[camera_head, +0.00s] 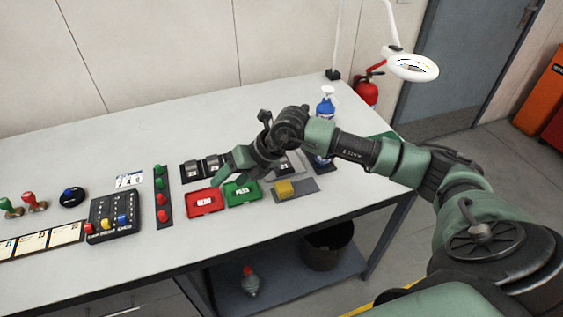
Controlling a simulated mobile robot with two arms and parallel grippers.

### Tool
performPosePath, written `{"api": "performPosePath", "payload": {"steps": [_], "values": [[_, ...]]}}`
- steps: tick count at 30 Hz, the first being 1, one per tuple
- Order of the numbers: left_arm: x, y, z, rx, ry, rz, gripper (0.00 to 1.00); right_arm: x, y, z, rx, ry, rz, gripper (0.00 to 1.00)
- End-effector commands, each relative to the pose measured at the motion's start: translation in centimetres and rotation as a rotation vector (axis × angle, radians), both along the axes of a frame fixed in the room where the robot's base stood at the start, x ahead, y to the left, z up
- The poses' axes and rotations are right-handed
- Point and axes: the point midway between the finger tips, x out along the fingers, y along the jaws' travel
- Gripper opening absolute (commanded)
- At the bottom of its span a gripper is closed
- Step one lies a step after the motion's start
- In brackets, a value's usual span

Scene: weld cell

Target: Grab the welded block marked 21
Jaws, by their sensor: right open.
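Dark blocks with small white number labels sit in a row of black holders at the back middle of the table. Two stand at the left, a left block (192,169) and one beside it (212,162). Another block (287,164) shows right of my gripper, partly behind my arm; its label looks like 21, but the print is too small to be sure. My right gripper (229,170) is open, reaching left and down over the row, above the table. It and the wrist hide the middle of the row. My left gripper is not in view.
A red tray (205,202) and a green tray (242,193) lie in front of the row, with a yellow block (284,189) on a grey plate to their right. A blue spray bottle (326,106) stands behind my arm.

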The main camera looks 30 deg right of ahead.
Motion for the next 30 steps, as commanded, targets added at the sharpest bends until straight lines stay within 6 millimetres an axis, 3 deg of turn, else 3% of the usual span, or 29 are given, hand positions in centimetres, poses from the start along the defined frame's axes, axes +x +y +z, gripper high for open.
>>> {"api": "performPosePath", "payload": {"steps": [1, 3, 6, 9, 17, 24, 30], "values": [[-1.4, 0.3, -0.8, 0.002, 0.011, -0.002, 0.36, 0.9, -4.4, -0.2, -0.139, 0.019, -0.052, 0.58], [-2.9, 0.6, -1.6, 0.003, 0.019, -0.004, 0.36, 1.3, -9.8, -0.3, -0.299, 0.054, -0.128, 0.58], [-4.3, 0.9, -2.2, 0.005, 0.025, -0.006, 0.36, 1.4, -15.1, 0.2, -0.446, 0.089, -0.216, 0.58], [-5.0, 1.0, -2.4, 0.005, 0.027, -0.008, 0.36, 1.3, -17.6, 0.6, -0.516, 0.108, -0.264, 0.58], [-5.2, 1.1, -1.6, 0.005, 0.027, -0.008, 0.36, 2.1, -18.4, -1.5, -0.533, 0.116, -0.275, 0.58], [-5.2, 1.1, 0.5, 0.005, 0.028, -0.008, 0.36, 3.5, -18.0, -4.3, -0.531, 0.116, -0.272, 0.58], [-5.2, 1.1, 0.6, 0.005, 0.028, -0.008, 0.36, 4.2, -18.2, -6.3, -0.531, 0.114, -0.272, 0.58]]}}
